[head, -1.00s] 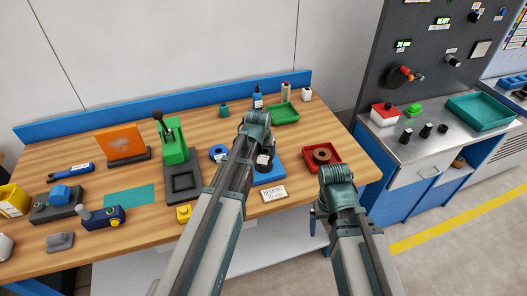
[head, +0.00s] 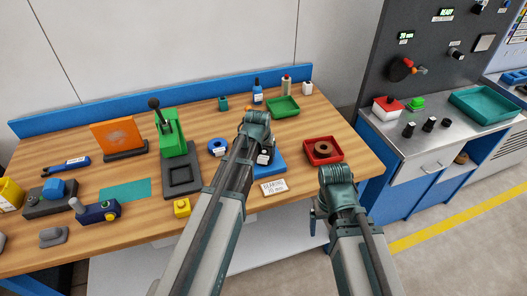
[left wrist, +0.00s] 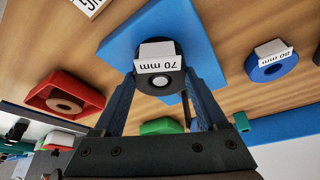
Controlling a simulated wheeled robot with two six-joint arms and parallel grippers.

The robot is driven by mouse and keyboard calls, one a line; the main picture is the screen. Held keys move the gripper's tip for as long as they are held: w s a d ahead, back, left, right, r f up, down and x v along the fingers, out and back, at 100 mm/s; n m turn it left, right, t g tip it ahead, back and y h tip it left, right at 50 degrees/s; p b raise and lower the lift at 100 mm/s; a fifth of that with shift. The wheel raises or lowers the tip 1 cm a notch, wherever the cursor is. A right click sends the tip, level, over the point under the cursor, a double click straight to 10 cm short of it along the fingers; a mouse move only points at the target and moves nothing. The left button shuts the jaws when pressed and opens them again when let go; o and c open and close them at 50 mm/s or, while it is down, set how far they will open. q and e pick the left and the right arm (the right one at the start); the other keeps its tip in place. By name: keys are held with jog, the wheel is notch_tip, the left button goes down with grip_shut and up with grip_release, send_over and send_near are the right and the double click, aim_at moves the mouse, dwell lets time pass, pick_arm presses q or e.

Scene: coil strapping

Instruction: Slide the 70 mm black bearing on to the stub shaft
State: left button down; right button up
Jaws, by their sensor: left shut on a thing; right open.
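My left gripper (left wrist: 160,88) is shut on the black bearing (left wrist: 141,54), with one finger on each side of it. The bearing has a white 70 mm label and is over a blue block (left wrist: 198,35). A pale round spot shows at its bore; I cannot tell whether this is the stub shaft's end. In the head view the black bearing (head: 266,155) is partly hidden behind my left arm, above the blue block (head: 272,168). My right gripper (head: 316,213) is open and empty, off the table's front edge, its fingers mostly hidden.
A red tray (head: 337,157) with a brown ring stands right of the blue block. A blue 80 mm ring (head: 217,147) lies to the left, near a green press (head: 173,135).

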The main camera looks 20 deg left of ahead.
pick_arm(q)
jog(key=shift+f+b, duration=0.3)
jog(key=shift+f, duration=0.15)
grip_release()
jog(key=shift+r, duration=0.15)
jog(key=shift+r+p, duration=0.15)
jog(key=shift+p, duration=0.15)
jog(key=p+v, duration=1.2)
jog(key=v, duration=0.1)
jog(key=shift+r, duration=0.25)
jog(key=shift+f, duration=0.15)
jog(key=b+x, duration=1.2)
jog(key=x, duration=0.1)
jog(key=shift+f, duration=0.2)
jog(key=shift+s+r, duration=0.1)
jog(key=shift+s, duration=0.05)
